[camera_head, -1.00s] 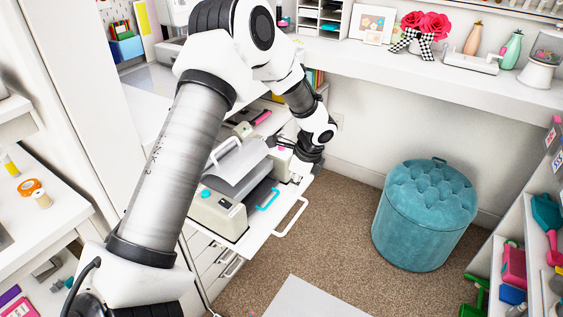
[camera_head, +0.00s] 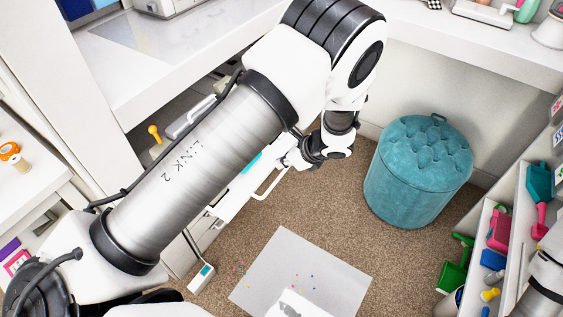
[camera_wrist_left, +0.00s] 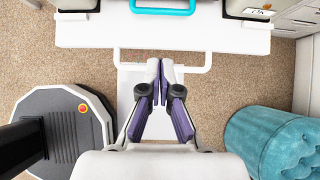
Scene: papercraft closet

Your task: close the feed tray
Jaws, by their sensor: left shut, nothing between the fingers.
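A teal handle (camera_wrist_left: 163,10), which I take to be the feed tray's, shows at the top edge of the left wrist view; a bit of teal (camera_head: 251,161) shows in the head view. The machine it belongs to is mostly hidden behind my left arm. A white pull-out shelf (camera_wrist_left: 90,33) with a white loop handle (camera_wrist_left: 203,60) lies below it. My left gripper (camera_wrist_left: 166,66) is shut and empty, its tips in front of the shelf edge, overlapping the loop handle's bar in the picture; contact cannot be told. It also shows in the head view (camera_head: 300,163). My right gripper is out of view.
A teal tufted stool (camera_head: 418,175) stands on the carpet right of my left gripper. A white mat (camera_head: 340,283) with small coloured dots lies on the floor. A white shelf unit (camera_head: 508,222) with colourful tools is at the right. A worktop (camera_head: 135,85) is above the shelf.

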